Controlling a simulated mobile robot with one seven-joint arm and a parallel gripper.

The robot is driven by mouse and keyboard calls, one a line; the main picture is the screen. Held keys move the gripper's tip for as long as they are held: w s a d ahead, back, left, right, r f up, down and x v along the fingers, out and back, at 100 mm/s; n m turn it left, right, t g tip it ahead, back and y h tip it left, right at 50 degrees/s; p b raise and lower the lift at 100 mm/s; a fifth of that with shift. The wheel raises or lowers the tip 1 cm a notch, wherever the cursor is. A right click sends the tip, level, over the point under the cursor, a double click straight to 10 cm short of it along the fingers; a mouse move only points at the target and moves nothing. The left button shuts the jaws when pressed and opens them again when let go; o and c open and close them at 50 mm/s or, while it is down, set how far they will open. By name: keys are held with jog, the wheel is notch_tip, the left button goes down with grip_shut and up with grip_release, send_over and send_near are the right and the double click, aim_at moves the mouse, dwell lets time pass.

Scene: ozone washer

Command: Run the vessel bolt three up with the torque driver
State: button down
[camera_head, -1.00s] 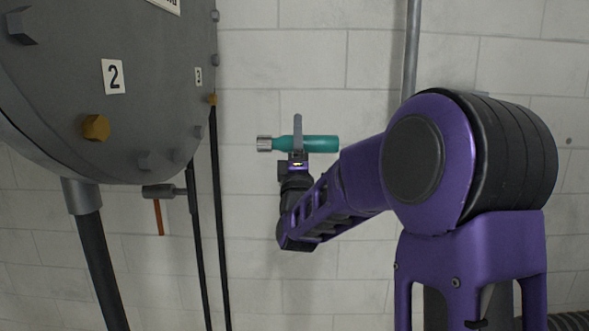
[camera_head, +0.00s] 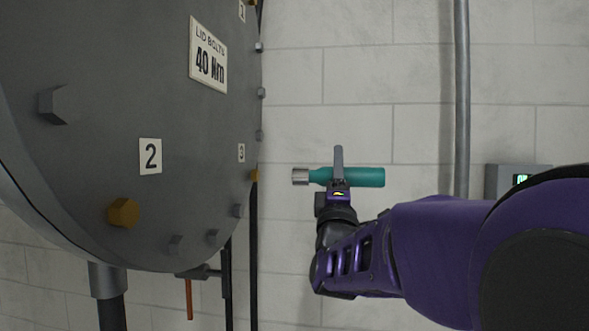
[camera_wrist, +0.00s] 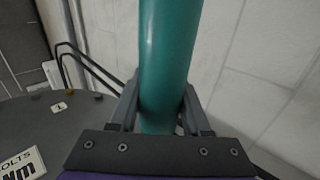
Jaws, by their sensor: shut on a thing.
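My gripper (camera_head: 338,172) is shut on the teal torque driver (camera_head: 368,177), which lies level with its silver socket (camera_head: 300,176) pointing left toward the vessel. In the wrist view the driver's teal body (camera_wrist: 165,60) stands between the fingers. The grey vessel lid (camera_head: 100,60) fills the left of the head view. The brass bolt three (camera_head: 255,175) is at the lid's right edge, beside the label 3 (camera_head: 241,153). The socket is apart from it, to its right at about the same height. Another brass bolt (camera_head: 122,212) sits below the label 2 (camera_head: 150,156).
A plate reading 40 Nm (camera_head: 208,55) is on the lid. Several grey bolts ring its rim. A hanging tool with an orange handle (camera_head: 189,298) and dark pipes (camera_head: 253,270) are below. A grey box with a green display (camera_head: 512,180) is on the right wall.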

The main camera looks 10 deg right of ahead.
jog(key=w+a, duration=0.2)
jog(key=a, duration=0.4)
jog(key=shift+a, duration=0.25)
dwell(0.3)
dwell(0.4)
